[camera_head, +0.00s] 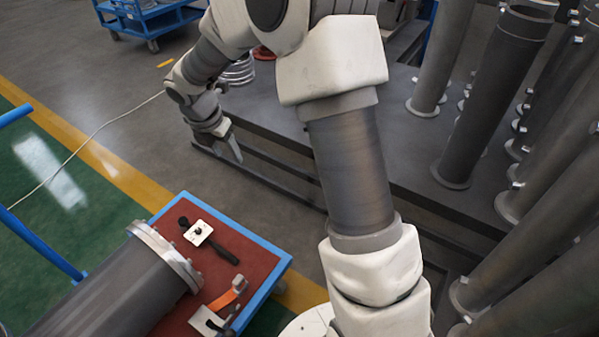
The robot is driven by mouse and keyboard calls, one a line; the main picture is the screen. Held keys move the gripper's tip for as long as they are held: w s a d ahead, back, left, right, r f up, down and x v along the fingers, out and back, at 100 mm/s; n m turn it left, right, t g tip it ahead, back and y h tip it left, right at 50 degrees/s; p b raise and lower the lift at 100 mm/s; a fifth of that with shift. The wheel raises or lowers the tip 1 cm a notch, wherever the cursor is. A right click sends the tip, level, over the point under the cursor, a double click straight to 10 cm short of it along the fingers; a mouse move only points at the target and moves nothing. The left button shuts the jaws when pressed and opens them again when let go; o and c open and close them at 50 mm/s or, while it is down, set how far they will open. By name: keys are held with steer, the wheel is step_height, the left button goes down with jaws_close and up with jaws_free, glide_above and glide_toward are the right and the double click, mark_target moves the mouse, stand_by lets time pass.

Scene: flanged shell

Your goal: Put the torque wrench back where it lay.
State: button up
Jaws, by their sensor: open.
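A dark long-handled tool that looks like the torque wrench (222,252) lies on the red top of a blue-edged cart (248,232). A small white square plate with a dark centre (198,232) is at its upper left part and hides some of it. My gripper (233,152) is at the end of my bent arm, above the cart in the picture and apart from it, beside the dark platform's edge. It is open, with fingers pointing down and nothing seen between them.
A large grey flanged pipe (125,290) covers the cart's left side. An orange strap-like item (226,297) and a pale plate (208,321) lie at its front. Several upright grey cylinders (490,100) crowd the platform (285,120) at right. A thin cable (98,128) crosses the floor.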

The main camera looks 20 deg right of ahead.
steer(key=s+d+r+m, duration=0.3)
steer(key=s+r+m, duration=0.3)
steer(key=r, duration=0.3)
steer(key=s+d+r+m+t+y, duration=0.1)
steer(key=s+r+m, duration=0.3)
steer(key=s+m, duration=0.6)
steer(key=s+d+r+m+t+y, duration=0.1)
steer(key=s+r+m, duration=0.3)
steer(key=s+m, duration=0.6)
steer(key=s+d+t, duration=0.1)
steer(key=s, duration=0.1)
steer(key=shift+s+d+m, duration=0.3)
steer(key=shift+d+m, duration=0.05)
steer(key=shift+m, duration=0.05)
steer(key=shift+r, duration=0.1)
step_height(320, 180, up, 25)
steer(key=p, duration=2.4)
steer(key=shift+f+p, duration=0.2)
steer(key=shift+p, duration=0.15)
